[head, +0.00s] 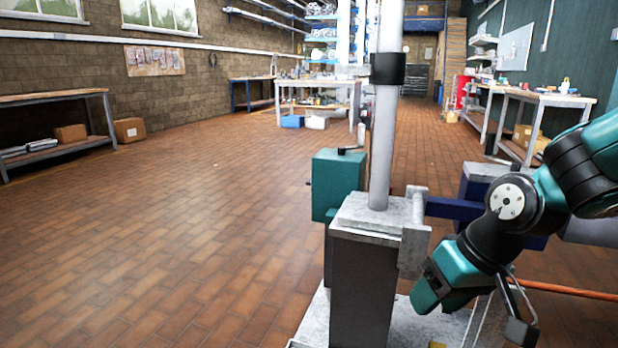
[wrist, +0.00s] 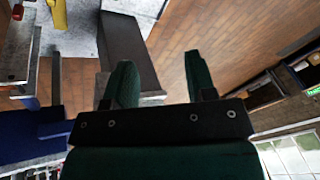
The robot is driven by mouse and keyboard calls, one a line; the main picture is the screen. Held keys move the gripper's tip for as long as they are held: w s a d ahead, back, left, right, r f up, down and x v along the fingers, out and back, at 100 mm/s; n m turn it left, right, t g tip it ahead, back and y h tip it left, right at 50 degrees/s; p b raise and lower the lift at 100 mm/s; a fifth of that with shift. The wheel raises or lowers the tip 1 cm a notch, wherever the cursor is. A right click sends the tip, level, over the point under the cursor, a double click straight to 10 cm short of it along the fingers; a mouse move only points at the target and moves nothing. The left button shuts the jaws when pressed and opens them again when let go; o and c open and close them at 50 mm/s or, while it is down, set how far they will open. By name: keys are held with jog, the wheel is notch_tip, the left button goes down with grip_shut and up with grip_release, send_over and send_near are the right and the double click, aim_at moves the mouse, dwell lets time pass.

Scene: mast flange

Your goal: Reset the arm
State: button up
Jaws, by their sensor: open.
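My gripper (wrist: 160,78) shows in the wrist view with its two dark green fingers spread apart and nothing between them. In the head view my teal and black arm reaches in from the right and bends down beside the mast stand; I cannot make out the fingers there. The mast (head: 384,130) is a pale upright pole with a black collar (head: 387,69). It rises from a grey block on a dark post (head: 360,290). A dark post also shows beyond the fingers in the wrist view (wrist: 128,50).
A teal box (head: 338,185) is left of the mast, and a blue bar (head: 455,208) runs to its right, close to my arm. A workbench (head: 55,100) stands at the far left, another bench (head: 545,100) at the right. The brick-tiled floor (head: 190,210) at left is clear.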

jog(key=s+a+r+n+g+p, duration=0.15)
jog(key=s+r, duration=0.25)
jog(key=s, duration=0.4)
jog(key=s+a+r+n+g, duration=0.1)
jog(key=s+a+r+n, duration=0.2)
jog(key=s, duration=0.4)
notch_tip(320, 180, up, 34)
jog(key=p, duration=3.3)
jog(key=shift+d+f+m+p, duration=0.15)
jog(key=shift+d+m+p, duration=0.05)
jog(key=shift+m+p, duration=0.15)
jog(key=shift+c, duration=0.8)
